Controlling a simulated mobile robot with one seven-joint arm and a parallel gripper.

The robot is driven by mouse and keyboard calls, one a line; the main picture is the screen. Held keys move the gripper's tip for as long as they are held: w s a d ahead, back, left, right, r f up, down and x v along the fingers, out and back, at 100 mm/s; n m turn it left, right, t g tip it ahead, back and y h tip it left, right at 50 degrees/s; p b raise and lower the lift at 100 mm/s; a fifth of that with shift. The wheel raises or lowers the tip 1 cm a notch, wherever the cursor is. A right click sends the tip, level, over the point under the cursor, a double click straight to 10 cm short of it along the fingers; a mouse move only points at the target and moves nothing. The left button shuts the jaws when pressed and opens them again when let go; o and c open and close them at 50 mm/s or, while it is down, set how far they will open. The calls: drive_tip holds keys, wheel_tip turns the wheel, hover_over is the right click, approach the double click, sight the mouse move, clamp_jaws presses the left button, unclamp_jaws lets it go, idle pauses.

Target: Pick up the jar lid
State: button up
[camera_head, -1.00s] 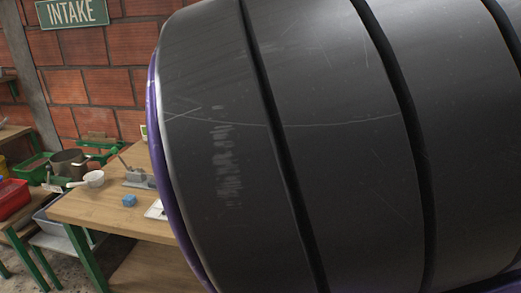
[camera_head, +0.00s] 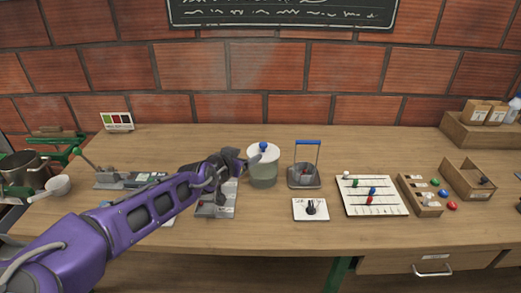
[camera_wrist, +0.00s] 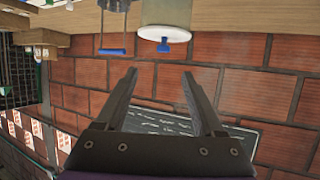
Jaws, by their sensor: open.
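The jar lid (camera_head: 263,150) is a pale disc with a blue knob on top. It sits on a clear glass jar (camera_head: 263,174) on the wooden bench. In the wrist view, which is upside down, the lid (camera_wrist: 164,33) with its blue knob shows at the top, beyond my fingertips. My gripper (camera_head: 249,160) is just left of the jar in the head view, around lid height. In the wrist view my gripper (camera_wrist: 160,72) is open, with nothing between its fingers. The head view does not show clearly whether a finger touches the lid.
A stand with a blue handle (camera_head: 305,165) is right of the jar, with a small switch plate (camera_head: 310,209) in front. A bead board (camera_head: 371,196) and wooden trays (camera_head: 421,195) lie farther right. A metal fixture (camera_head: 216,204) lies under my wrist. The bench behind is clear.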

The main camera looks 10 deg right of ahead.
approach(262, 145)
drive_tip(key=x, duration=0.4)
drive_tip(key=shift+s+d+f+b, duration=0.1)
drive_tip(key=shift+d+f+b, duration=0.2)
drive_tip(key=shift+d, duration=0.15)
drive_tip(key=shift+w+a+x, duration=0.15)
drive_tip(key=shift+x, duration=1.5)
drive_tip(key=shift+w+a+x, duration=0.1)
drive_tip(key=shift+a+x, duration=0.05)
drive_tip(key=shift+x, duration=1.5)
drive_tip(key=shift+r, duration=0.1)
drive_tip(key=shift+c, duration=0.2)
clamp_jaws()
